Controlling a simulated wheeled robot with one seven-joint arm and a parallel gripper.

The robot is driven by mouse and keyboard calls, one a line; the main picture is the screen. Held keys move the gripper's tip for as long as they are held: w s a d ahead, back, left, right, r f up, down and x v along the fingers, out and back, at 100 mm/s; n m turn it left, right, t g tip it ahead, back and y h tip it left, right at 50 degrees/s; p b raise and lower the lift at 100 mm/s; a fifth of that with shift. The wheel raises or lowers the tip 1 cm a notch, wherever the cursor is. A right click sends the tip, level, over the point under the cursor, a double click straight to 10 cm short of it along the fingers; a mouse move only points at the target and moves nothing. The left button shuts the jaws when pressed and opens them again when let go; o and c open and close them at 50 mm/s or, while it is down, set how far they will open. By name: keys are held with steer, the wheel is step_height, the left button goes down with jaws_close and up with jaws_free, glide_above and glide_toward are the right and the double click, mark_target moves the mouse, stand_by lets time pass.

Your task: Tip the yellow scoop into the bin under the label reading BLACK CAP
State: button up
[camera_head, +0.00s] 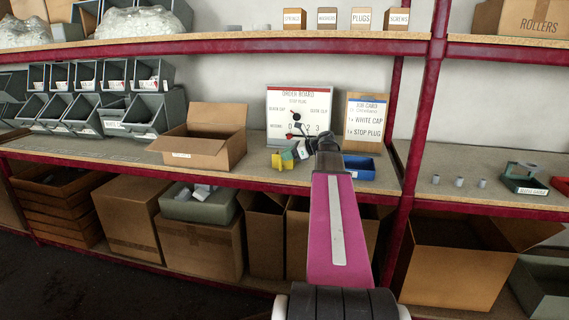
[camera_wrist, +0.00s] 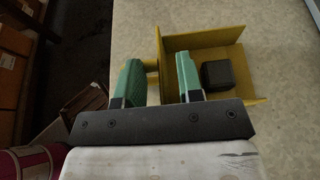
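The yellow scoop (camera_head: 281,163) is on the middle shelf in front of the order board, partly hidden by my gripper (camera_head: 295,152). In the wrist view the scoop (camera_wrist: 212,45) holds one dark block (camera_wrist: 216,74). My gripper (camera_wrist: 160,85) has its two green fingers apart, with a gap between them. The scoop's short handle shows in that gap, partly behind the left finger, and the right finger overlaps the scoop's near wall. I see no finger pressed on the handle. Grey bins (camera_head: 148,112) stand stacked at the left; their labels are too small to read.
An open cardboard box (camera_head: 205,140) stands left of the scoop, and a blue tray (camera_head: 359,167) to the right. The order board (camera_head: 300,115) and job card (camera_head: 365,118) stand behind. Small grey pieces (camera_head: 459,181) and a green holder (camera_head: 525,180) are on the right shelf.

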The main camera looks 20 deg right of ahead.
steer(key=shift+w+a+f, duration=0.15)
steer(key=shift+a, duration=0.1)
jaws_close()
steer(key=shift+r, duration=2.05)
steer(key=s+a+r, duration=0.7)
steer(key=s+a, duration=0.1)
steer(key=shift+a, duration=0.15)
steer(key=shift+s, duration=0.1)
